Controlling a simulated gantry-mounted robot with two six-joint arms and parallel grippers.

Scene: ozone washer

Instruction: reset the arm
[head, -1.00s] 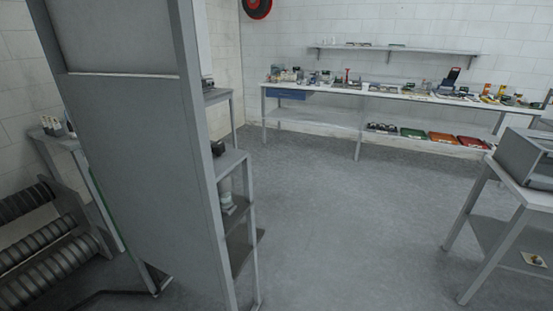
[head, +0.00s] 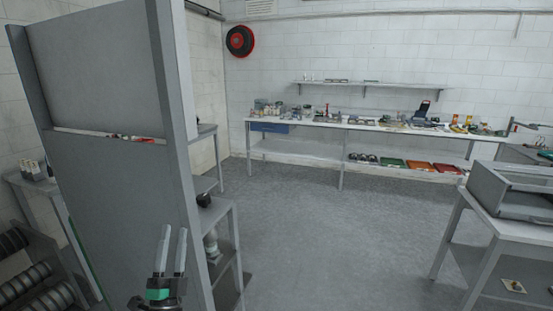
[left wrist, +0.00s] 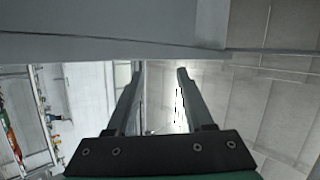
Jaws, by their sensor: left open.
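My left gripper (head: 171,250) shows at the bottom of the head view, pointing up, its two fingers apart with nothing between them. It appears in front of a tall grey panel (head: 105,190); I cannot tell how far apart they are. In the left wrist view the two dark fingers (left wrist: 158,85) are spread and empty, with a grey flat surface (left wrist: 110,42) across the top. My right gripper is not in view.
A long workbench (head: 300,123) with tools and several trays stands at the back wall. A grey table (head: 510,225) with a metal box (head: 515,190) is at the right. A small shelf stand (head: 222,215) stands beside the panel. The middle floor (head: 330,240) is clear.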

